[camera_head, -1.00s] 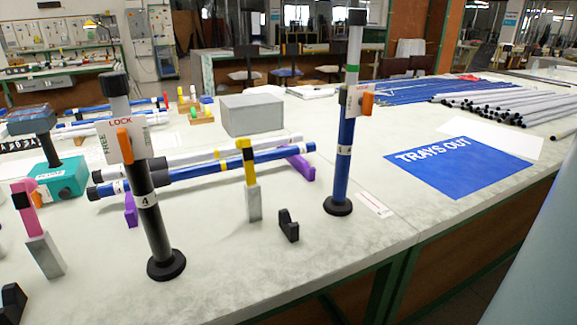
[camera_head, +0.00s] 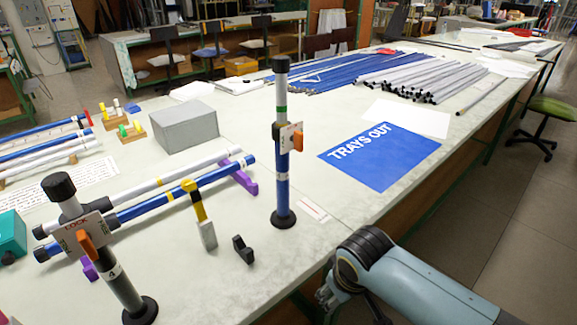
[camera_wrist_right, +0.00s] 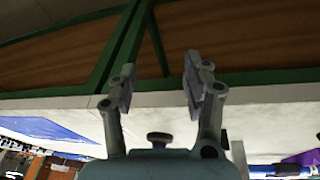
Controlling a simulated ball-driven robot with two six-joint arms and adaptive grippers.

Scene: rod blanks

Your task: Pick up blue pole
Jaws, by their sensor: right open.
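A blue pole (camera_head: 190,187) lies raised across the bench on purple supports, with a white pole (camera_head: 160,185) lying behind it. Another pole, blue below and grey above (camera_head: 282,185), stands upright in a round black base, with a tag and orange lever. My right gripper (camera_head: 328,296) is low at the bench's front edge, right of and nearer than these poles, and only partly visible. In the right wrist view its two fingers (camera_wrist_right: 161,84) are apart with nothing between them. My left gripper is out of view.
A blue "TRAYS OUT" sheet (camera_head: 380,170) lies right. Bundled blue rods (camera_head: 330,75) and white rods (camera_head: 430,80) lie behind. A grey box (camera_head: 186,130) stands left.

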